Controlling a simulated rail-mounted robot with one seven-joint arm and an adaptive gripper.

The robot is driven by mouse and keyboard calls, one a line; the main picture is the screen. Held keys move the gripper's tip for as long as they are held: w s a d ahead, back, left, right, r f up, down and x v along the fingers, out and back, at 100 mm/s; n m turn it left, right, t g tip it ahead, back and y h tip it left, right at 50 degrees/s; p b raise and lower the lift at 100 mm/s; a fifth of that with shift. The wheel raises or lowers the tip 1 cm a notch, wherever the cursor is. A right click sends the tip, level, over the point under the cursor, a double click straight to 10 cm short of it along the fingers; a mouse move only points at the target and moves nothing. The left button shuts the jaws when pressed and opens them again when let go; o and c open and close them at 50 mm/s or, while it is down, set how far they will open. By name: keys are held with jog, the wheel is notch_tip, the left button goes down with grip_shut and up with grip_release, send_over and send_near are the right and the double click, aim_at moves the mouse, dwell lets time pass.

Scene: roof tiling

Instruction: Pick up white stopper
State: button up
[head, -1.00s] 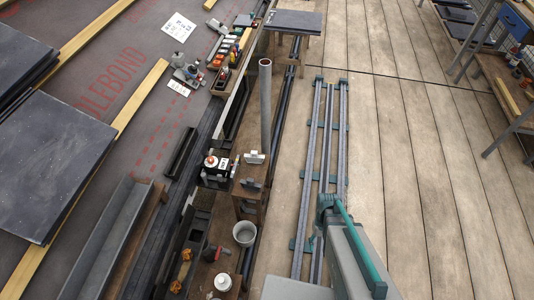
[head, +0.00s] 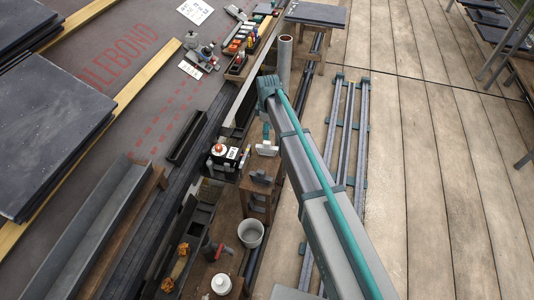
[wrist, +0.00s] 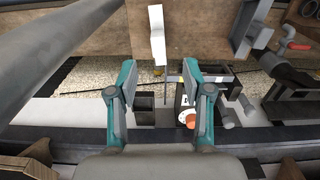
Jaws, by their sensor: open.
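My gripper (wrist: 160,80) is open and empty in the wrist view, its two grey and teal fingers apart. I cannot tell for sure which thing is the white stopper. A white round container with a small white top (head: 221,283) stands at the bottom of the head view, and its top may be the stopper. A white upright piece (wrist: 157,35) shows beyond the fingertips in the wrist view.
A grey bucket (head: 250,234) stands near the white container. A grey upright pipe (head: 284,62) and a tray of coloured bottles (head: 243,45) are farther back. Long rails (head: 346,135) lie on the plank floor at right. Slate stacks (head: 50,130) lie at left.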

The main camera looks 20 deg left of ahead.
aim_at(267, 142)
jog(key=shift+w+a+r+n, duration=0.15)
jog(key=shift+a+n, duration=0.15)
jog(key=shift+f, duration=0.25)
notch_tip(267, 142, down, 10)
jog(key=shift+f+b, duration=0.1)
jog(key=shift+b, duration=1.15)
jog(key=shift+c, duration=0.2)
grip_shut()
